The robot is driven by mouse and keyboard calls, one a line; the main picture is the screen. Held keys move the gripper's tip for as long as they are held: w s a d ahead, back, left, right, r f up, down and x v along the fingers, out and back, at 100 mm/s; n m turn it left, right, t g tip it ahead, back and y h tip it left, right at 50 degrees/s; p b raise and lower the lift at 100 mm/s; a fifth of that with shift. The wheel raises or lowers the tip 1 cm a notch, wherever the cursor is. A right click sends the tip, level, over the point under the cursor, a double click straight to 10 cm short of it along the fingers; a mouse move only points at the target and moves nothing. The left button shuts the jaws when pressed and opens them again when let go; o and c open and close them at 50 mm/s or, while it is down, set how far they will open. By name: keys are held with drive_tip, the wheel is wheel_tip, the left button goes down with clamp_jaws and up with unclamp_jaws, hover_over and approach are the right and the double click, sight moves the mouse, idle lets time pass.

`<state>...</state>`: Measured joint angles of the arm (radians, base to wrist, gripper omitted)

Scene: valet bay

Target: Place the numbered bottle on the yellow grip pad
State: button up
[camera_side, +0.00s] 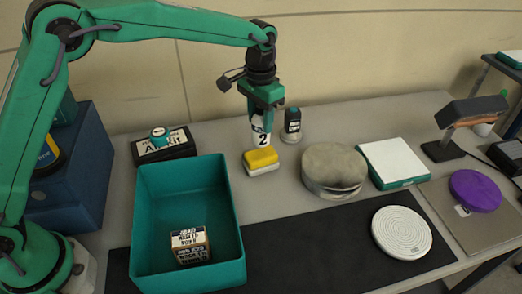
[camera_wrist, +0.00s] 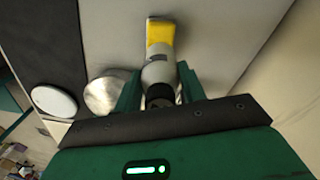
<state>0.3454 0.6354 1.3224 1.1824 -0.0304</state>
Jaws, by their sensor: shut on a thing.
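The numbered bottle (camera_side: 260,134) is white with a black "2" on its label, and it stands upright in my gripper (camera_side: 262,103). My gripper is shut around its upper part. In the wrist view the bottle (camera_wrist: 158,71) sits between the two green fingers of my gripper (camera_wrist: 158,88). The yellow grip pad (camera_side: 261,157), a small block with a pale lower part, is directly below the bottle. The pad (camera_wrist: 160,32) also shows just past the bottle's far end in the wrist view. I cannot tell whether the bottle's base touches the pad.
A dark small bottle (camera_side: 292,122) stands close behind on the right. A round metal tin (camera_side: 334,168) is right of the pad. A teal bin (camera_side: 190,165) with a labelled box (camera_side: 190,245) inside is on the left. A black case (camera_side: 162,146) sits behind it.

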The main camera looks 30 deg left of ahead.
sight(260, 129)
drive_tip(key=shift+f, duration=1.8)
drive_tip(key=shift+f, duration=0.1)
drive_tip(key=o, duration=1.1)
drive_tip(key=shift+c, duration=0.2)
wheel_tip(260, 129, up, 12)
drive_tip(key=shift+r, duration=0.1)
